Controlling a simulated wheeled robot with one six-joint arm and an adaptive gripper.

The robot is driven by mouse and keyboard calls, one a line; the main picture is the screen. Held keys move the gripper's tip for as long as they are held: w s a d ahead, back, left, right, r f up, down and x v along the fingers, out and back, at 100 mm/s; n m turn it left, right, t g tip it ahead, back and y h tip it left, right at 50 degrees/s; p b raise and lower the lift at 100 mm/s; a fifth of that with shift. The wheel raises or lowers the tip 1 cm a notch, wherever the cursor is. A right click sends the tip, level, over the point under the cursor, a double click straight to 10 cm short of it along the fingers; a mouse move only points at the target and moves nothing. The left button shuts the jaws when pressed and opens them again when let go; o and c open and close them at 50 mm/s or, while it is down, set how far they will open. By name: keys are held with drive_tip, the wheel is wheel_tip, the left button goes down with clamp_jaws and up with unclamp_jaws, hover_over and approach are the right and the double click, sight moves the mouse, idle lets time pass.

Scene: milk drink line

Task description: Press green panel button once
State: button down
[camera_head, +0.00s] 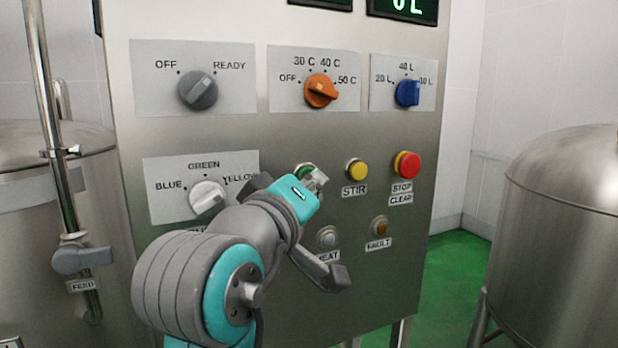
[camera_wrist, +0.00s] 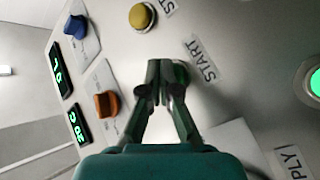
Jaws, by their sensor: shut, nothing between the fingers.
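The green panel button (camera_head: 304,169) sits on the steel control panel, left of the yellow button, and is partly hidden by my gripper. In the wrist view the green button (camera_wrist: 181,72) shows just behind my fingertips, beside the START label. My gripper (camera_head: 318,180) is shut and empty, with its tips right in front of the button. In the wrist view my gripper (camera_wrist: 162,85) has its fingers together, pointing at the panel. I cannot tell whether the tips touch the button.
The yellow STIR button (camera_head: 357,169) and red STOP button (camera_head: 407,164) are to the right. The orange knob (camera_head: 320,91) and blue knob (camera_head: 407,93) are above. The white knob (camera_head: 208,196) is at left. A lit green round lamp (camera_wrist: 316,84) shows in the wrist view. Steel tanks (camera_head: 570,220) flank the panel.

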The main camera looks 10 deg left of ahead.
drive_tip(key=shift+s+d, duration=0.4)
drive_tip(key=shift+s, duration=0.15)
drive_tip(key=shift+s+d, duration=0.7)
drive_tip(key=shift+s, duration=0.35)
drive_tip(key=shift+s+d, duration=0.7)
drive_tip(key=shift+s, duration=0.35)
